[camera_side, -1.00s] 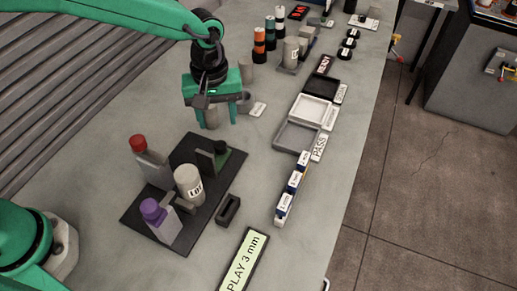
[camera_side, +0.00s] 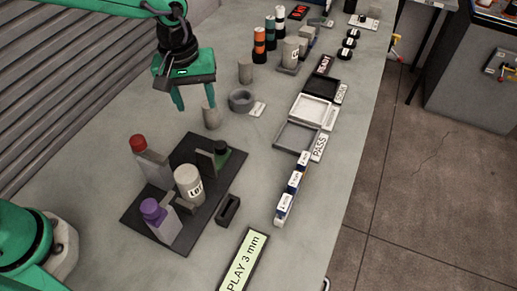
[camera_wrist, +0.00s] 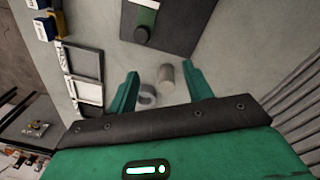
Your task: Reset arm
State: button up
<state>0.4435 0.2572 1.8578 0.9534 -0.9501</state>
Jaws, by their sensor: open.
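My green gripper (camera_side: 194,98) is open and empty above the table, toward the back left in the side view. A grey cylinder (camera_side: 211,118) stands on the table just below and to the right of its fingertips. In the wrist view, my gripper's two fingers (camera_wrist: 160,72) are spread apart, and the grey cylinder (camera_wrist: 166,77) shows beyond and between them. A grey ring-shaped holder (camera_wrist: 147,95) shows beside it. In the side view, the ring holder (camera_side: 241,99) sits to the right of my gripper.
A dark board (camera_side: 215,205) carries a white LOT cylinder (camera_side: 189,184) and red, purple and green-topped fixtures. Trays (camera_side: 297,138) line the right side. Another grey cylinder (camera_side: 245,70) and several banded bottles (camera_side: 259,44) stand behind.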

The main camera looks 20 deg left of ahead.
jog(key=s+a+r+m+t, duration=0.2)
jog(key=s+a+r+m, duration=0.1)
jog(key=s+a, duration=0.5)
jog(key=s+a+r+m+t, duration=0.2)
jog(key=s+a+r, duration=0.4)
jog(key=s+a, duration=0.3)
jog(key=shift+a+m+t, duration=0.4)
jog(key=shift+a, duration=0.45)
